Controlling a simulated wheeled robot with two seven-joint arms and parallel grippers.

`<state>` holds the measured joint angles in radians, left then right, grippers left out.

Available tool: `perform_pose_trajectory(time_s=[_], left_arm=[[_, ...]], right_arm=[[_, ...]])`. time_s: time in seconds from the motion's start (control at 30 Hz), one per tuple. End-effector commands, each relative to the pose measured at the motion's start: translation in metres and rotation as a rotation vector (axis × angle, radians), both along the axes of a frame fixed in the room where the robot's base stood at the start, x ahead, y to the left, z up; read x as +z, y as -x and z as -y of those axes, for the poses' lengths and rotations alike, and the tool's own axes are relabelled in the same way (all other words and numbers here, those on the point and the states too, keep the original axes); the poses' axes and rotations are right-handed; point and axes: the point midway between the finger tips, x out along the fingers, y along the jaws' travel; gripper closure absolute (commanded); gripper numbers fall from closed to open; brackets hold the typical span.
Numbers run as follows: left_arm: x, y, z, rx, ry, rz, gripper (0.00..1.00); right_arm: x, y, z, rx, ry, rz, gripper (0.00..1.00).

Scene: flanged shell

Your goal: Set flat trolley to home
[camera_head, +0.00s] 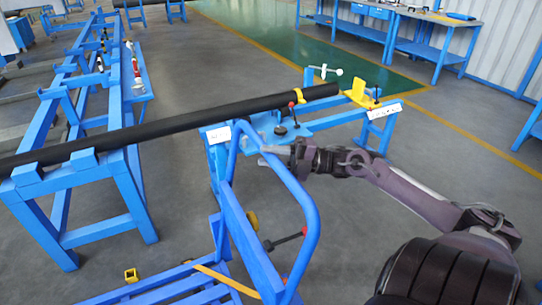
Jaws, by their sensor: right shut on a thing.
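The flat trolley (247,245) is blue, with a slatted bed (165,292) at the bottom of the head view and an upright bent-tube handle (309,205). My right gripper (268,155) reaches in from the right and is shut on the upper part of the handle tube. The fingertips are small and partly hidden by the tube. My left gripper is out of view. No marked home spot can be made out.
A long black pipe (170,122) rests across a blue rack (85,180) at left and a blue stand (330,120) beyond the handle. Blue workbenches (420,25) line the back right. Open grey floor (440,135) lies to the right, with a green floor area (290,45) behind.

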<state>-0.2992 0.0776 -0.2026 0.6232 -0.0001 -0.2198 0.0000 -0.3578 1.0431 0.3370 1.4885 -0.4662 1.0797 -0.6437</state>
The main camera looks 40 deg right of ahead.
Motion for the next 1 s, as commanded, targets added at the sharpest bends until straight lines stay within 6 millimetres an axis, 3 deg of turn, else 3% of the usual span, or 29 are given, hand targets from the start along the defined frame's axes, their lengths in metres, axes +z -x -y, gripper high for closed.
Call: perform_pose_trajectory(time_s=[0.27,0.47,0.67,0.9,1.0], left_arm=[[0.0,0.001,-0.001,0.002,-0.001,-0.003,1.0],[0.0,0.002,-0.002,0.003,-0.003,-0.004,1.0],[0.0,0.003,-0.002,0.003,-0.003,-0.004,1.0],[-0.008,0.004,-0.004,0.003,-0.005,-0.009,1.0],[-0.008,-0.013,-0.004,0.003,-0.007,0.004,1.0]], right_arm=[[-0.001,0.0,-0.001,0.0,0.0,-0.001,1.0],[0.0,-0.004,-0.015,0.002,-0.001,0.0,1.0],[0.0,-0.015,-0.053,0.008,-0.003,0.001,1.0],[-0.001,-0.034,-0.115,0.01,-0.004,0.002,1.0],[-0.002,-0.043,-0.142,0.01,-0.004,0.003,1.0]])
